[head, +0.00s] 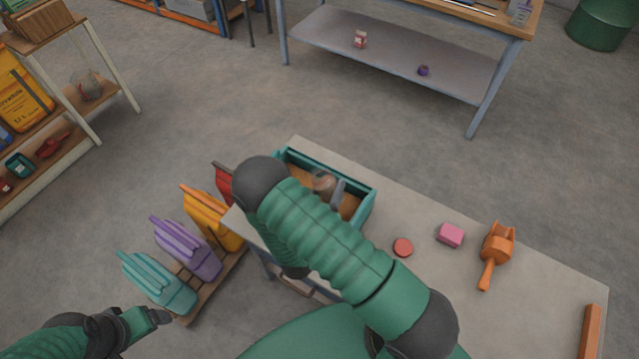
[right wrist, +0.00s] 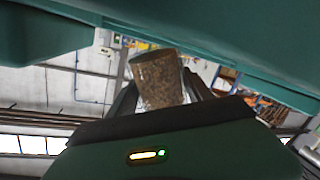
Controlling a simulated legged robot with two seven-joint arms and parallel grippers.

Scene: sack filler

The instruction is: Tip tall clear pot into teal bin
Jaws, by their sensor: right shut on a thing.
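The teal bin (head: 368,210) is an open box at the far left corner of the grey table, with a brown floor or contents, partly hidden by my right arm. My right gripper (head: 330,190) is over the bin. It is shut on the tall clear pot (head: 321,180). In the right wrist view the pot (right wrist: 158,82) is see-through and holds brown grains. It sits between the dark fingers, and a teal edge (right wrist: 225,55) runs close by. I cannot tell its exact tilt. My left gripper (head: 155,318) is low at the left, away from the table, its opening unclear.
On the table (head: 440,310) lie a red disc (head: 403,247), a pink block (head: 450,235), an orange scoop (head: 494,255) and an orange bar (head: 590,332). Teal (head: 160,282), purple (head: 188,248), yellow (head: 212,217) and red holders stand left of the table.

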